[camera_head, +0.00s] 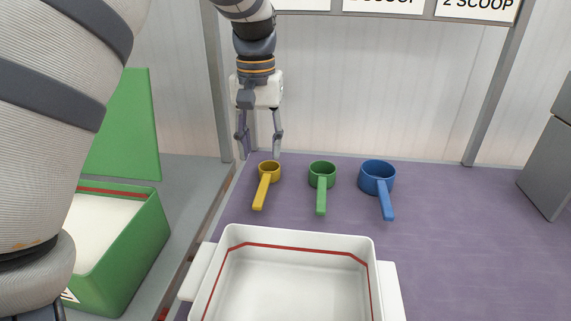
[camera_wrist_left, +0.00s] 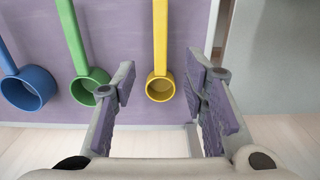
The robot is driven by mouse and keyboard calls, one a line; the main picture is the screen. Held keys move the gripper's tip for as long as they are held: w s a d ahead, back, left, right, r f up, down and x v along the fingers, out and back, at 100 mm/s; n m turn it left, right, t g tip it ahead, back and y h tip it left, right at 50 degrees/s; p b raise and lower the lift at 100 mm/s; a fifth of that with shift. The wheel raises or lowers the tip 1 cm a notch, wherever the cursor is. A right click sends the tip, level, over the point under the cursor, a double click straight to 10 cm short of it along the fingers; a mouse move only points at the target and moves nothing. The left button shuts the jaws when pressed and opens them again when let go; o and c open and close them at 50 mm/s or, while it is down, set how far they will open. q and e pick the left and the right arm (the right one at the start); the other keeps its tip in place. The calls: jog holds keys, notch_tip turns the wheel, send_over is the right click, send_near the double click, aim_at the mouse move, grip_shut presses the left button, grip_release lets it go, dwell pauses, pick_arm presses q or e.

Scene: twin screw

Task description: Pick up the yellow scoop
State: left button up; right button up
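The yellow scoop (camera_head: 263,190) lies on the purple tabletop, the leftmost of three scoops in the head view, its handle toward the white tray. My left gripper (camera_head: 260,152) points down just above and behind its cup, open and empty. In the left wrist view the yellow scoop (camera_wrist_left: 160,45) shows between the two spread fingers of my left gripper (camera_wrist_left: 160,82), cup nearest the gripper. I see no contact between the fingers and the scoop. My right gripper is not in view.
A green scoop (camera_head: 322,175) and a larger blue scoop (camera_head: 378,178) lie to the right. A white tray (camera_head: 303,238) with a red line inside stands in front. A green bin (camera_head: 134,235) with white contents is at left.

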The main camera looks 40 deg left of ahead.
aim_at(262, 189)
pick_arm(q)
jog(key=f, duration=1)
jog(key=shift+s+d+f, duration=0.15)
jog(key=shift+s+f, duration=0.2)
grip_shut()
